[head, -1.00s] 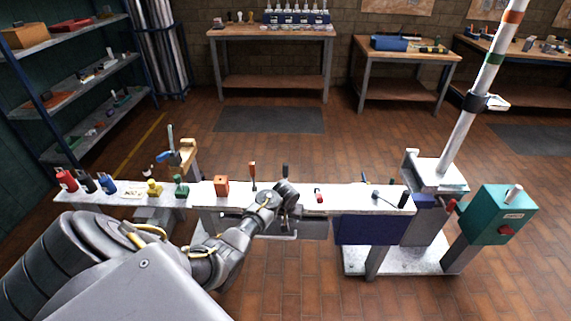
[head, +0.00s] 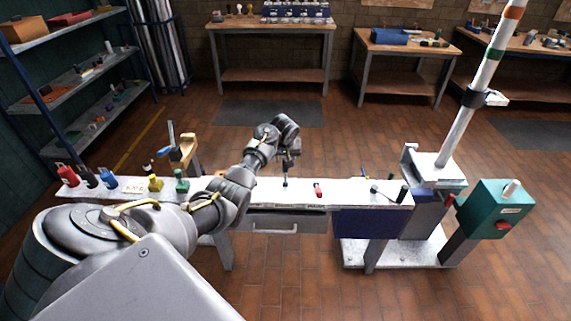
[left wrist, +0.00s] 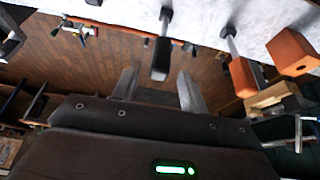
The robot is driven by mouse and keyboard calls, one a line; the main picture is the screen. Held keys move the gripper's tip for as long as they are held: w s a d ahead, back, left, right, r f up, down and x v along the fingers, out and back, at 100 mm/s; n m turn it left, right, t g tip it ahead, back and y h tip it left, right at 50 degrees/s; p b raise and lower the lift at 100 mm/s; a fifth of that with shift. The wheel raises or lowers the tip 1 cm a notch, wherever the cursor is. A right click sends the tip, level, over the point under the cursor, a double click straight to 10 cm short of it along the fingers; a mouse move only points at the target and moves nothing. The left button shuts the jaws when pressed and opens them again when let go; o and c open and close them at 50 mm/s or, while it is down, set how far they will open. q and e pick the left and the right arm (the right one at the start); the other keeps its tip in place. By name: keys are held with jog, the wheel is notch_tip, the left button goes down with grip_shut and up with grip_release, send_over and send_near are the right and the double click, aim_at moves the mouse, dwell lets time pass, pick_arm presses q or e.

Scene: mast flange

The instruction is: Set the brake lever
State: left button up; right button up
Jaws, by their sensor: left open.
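An upright black-handled lever (left wrist: 160,60) on a metal stem shows in the left wrist view, between my two fingertips in the picture; I cannot tell if they touch it. Its lower part (head: 285,183) shows on the bench in the head view, below my left gripper (head: 290,160). My left gripper is open, and its two fingers also show in the left wrist view (left wrist: 158,72). An orange-handled lever (left wrist: 242,76) stands beside it in the left wrist view, hidden by my arm in the head view. No label tells which is the brake lever. My right gripper is out of view.
The narrow white bench (head: 340,192) carries a red item (head: 318,189) and a black upright handle (head: 403,193). A teal box (head: 495,209) and a tilted mast (head: 470,110) stand at the right. An orange block (left wrist: 290,52) is near the orange handle.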

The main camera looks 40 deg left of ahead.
aim_at(285, 173)
pick_arm(q)
jog(key=shift+b+x, duration=0.4)
jog(key=shift+x, duration=1.85)
grip_shut()
